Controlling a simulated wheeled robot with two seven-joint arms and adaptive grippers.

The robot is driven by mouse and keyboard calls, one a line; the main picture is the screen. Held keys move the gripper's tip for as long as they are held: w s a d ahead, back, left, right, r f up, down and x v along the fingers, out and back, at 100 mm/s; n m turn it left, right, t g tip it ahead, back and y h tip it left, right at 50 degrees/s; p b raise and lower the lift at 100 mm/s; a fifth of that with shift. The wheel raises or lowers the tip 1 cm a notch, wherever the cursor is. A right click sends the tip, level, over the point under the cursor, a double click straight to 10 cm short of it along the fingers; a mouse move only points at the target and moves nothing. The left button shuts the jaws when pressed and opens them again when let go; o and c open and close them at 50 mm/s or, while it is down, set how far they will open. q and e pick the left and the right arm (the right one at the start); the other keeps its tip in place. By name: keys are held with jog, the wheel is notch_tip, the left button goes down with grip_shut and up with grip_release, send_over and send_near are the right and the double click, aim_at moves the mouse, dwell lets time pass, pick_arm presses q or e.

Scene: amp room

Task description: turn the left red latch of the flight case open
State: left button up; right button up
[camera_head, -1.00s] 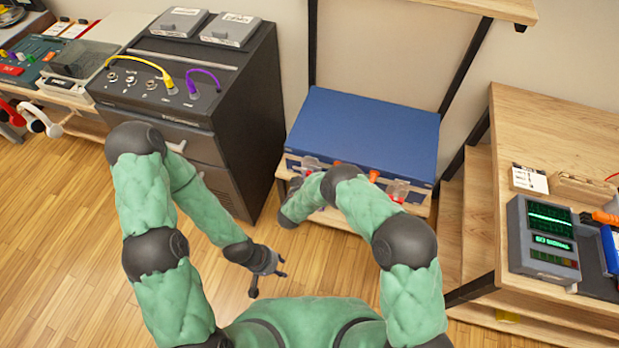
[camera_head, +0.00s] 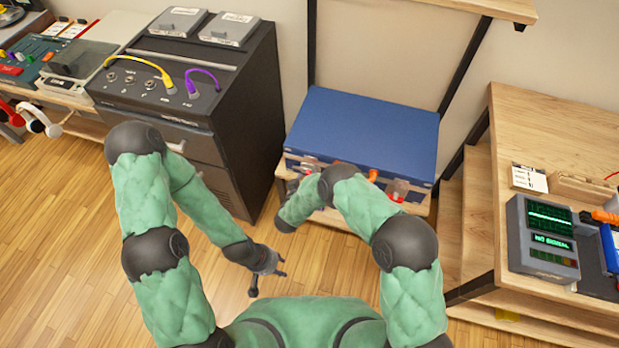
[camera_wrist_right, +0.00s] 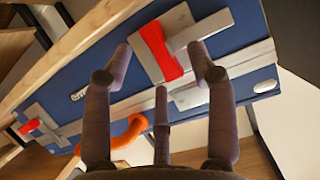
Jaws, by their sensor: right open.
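The blue flight case (camera_head: 365,130) lies closed on a low wooden shelf. Its left red latch (camera_head: 309,168) is partly hidden by my right arm; in the right wrist view this red latch (camera_wrist_right: 160,50) sits on a grey metal plate. My right gripper (camera_wrist_right: 165,75) is open, its fingers spread on either side of the latch; contact cannot be told. In the head view the right gripper (camera_head: 294,184) is mostly hidden behind its own arm. The right red latch (camera_head: 397,190) shows farther right. My left gripper (camera_head: 270,275) is open and empty above the floor.
An orange handle (camera_wrist_right: 130,140) is on the case front between the latches. A black amp cabinet (camera_head: 200,110) stands left of the case. Wooden steps and a bench (camera_head: 540,120) with a meter (camera_head: 542,240) stand at right. Wooden floor (camera_head: 60,240) is clear.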

jog(key=shift+v, duration=2.75)
